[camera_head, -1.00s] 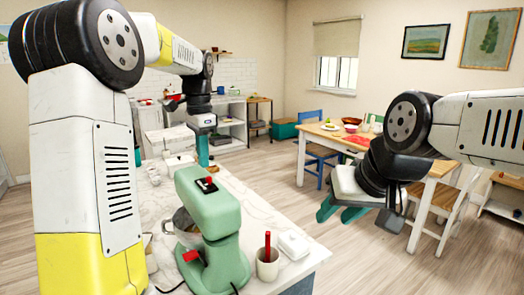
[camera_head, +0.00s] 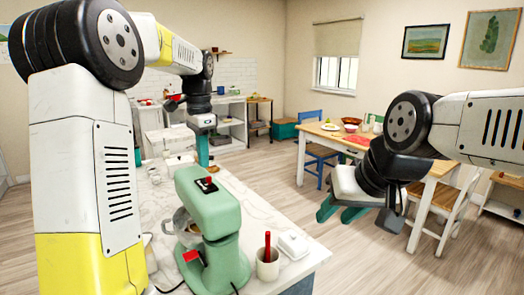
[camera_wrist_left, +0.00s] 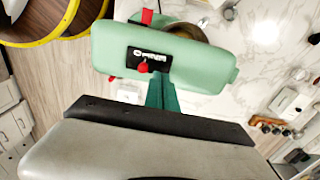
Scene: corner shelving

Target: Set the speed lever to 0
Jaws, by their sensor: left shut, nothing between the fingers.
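The green stand mixer (camera_head: 210,222) stands on the marble counter. In the left wrist view its head (camera_wrist_left: 205,62) carries a black panel (camera_wrist_left: 152,58) with white markings, too small to read, and a red knob (camera_wrist_left: 142,68). Another red part (camera_wrist_left: 147,16) shows at the head's far edge. My left gripper (camera_head: 203,163) is shut and empty, pointing down behind the mixer; its fingers (camera_wrist_left: 163,90) reach to the edge of the mixer head, just beside the red knob. I cannot tell whether they touch. My right gripper (camera_head: 340,212) is open and empty, out over the floor.
A white cup with a red handle in it (camera_head: 268,264) and a white butter dish (camera_head: 293,244) stand right of the mixer on the counter (camera_head: 255,210). A black cable lies at the counter's front. A dining table (camera_head: 325,135) with chairs stands farther back.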

